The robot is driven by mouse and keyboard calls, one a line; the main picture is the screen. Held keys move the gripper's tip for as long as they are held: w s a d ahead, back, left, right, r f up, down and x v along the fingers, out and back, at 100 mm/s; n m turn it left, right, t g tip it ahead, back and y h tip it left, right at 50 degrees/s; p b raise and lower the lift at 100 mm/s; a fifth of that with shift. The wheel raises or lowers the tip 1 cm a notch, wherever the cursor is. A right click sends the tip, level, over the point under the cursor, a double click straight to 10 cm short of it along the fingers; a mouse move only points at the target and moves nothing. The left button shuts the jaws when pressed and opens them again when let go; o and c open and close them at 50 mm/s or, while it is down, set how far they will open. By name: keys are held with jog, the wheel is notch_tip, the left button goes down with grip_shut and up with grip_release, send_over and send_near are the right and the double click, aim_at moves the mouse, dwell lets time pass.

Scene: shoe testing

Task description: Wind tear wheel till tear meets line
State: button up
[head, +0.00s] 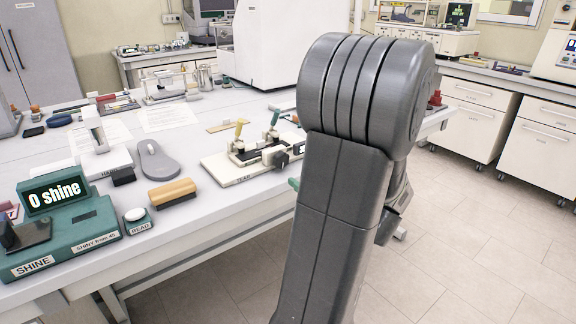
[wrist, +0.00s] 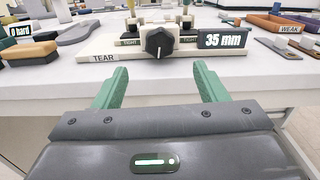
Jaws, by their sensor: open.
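The tear tester, a cream base labelled TEAR (wrist: 104,57), stands ahead of my gripper in the wrist view. In the head view the tester (head: 238,174) sits near the table edge, partly behind my arm. My gripper (wrist: 159,76) is open and empty. Its green fingers are spread wide, short of the wheel and roughly centred on it. I cannot make out the tear or the line.
In the head view a shine meter (head: 67,220) reads 0 shine, with a brush (head: 172,193) and a grey mouse-shaped object (head: 157,160) nearby.

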aim_at(283, 161)
jog(key=x, duration=0.9)
jog(key=shift+w+a, duration=0.1)
jog(key=c, duration=1)
